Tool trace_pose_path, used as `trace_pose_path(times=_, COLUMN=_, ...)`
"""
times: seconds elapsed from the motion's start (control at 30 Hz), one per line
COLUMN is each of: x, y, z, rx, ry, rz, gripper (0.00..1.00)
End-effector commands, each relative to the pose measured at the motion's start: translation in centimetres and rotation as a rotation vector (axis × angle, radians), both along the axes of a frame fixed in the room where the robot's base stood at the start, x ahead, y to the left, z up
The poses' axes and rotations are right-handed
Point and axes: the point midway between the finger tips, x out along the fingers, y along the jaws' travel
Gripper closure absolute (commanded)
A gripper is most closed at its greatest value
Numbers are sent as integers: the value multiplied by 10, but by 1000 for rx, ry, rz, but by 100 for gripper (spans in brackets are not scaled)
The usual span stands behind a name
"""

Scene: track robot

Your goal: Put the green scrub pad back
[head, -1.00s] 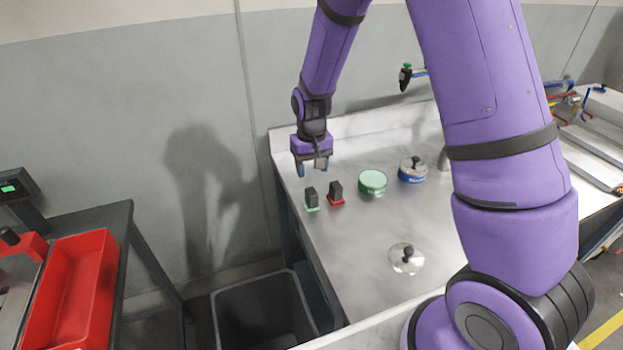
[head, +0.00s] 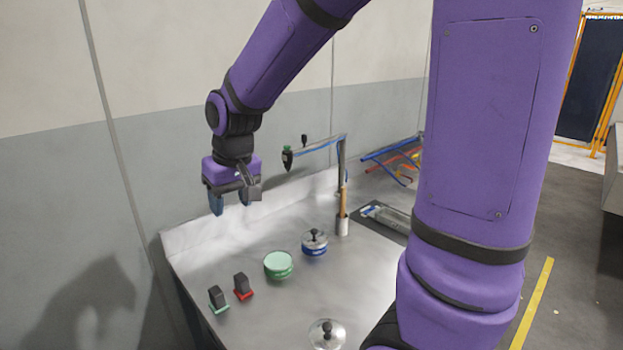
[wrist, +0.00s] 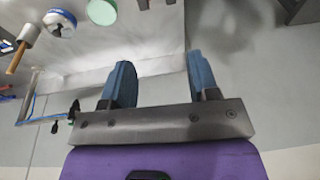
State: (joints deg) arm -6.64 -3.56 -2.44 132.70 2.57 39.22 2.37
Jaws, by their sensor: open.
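The green scrub pad (head: 219,307), seen as a black upright grip on a thin green base, stands near the left end of the metal counter (head: 215,250). A similar block with a red base (head: 244,293) stands just to its right. My gripper (head: 231,203) is above the counter's back left, well clear of both blocks. Its two blue fingers are apart with nothing between them, as the wrist view (wrist: 160,65) also shows. In the wrist view the dark blocks are only partly in sight at the top edge.
A round green tin (head: 278,266) and a blue tin with a knobbed lid (head: 314,243) stand right of the blocks. A loose knobbed lid (head: 327,335) lies nearer. A hose fixture (head: 315,145) rises behind.

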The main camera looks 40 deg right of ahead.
Motion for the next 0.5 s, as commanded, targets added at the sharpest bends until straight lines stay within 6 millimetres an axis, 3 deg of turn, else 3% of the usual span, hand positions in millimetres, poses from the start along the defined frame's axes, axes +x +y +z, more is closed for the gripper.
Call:
trace_pose_path(times=0.03, x=-12, y=-3, z=14, rx=1, ry=-24, rz=-1, gripper=45)
trace_pose_path(times=0.2, x=-55, y=-13, z=50, rx=-1, ry=-84, rz=-1, gripper=45)
trace_pose_path(times=0.5, x=-136, y=-26, z=90, rx=-18, ry=-189, rz=-4, gripper=45)
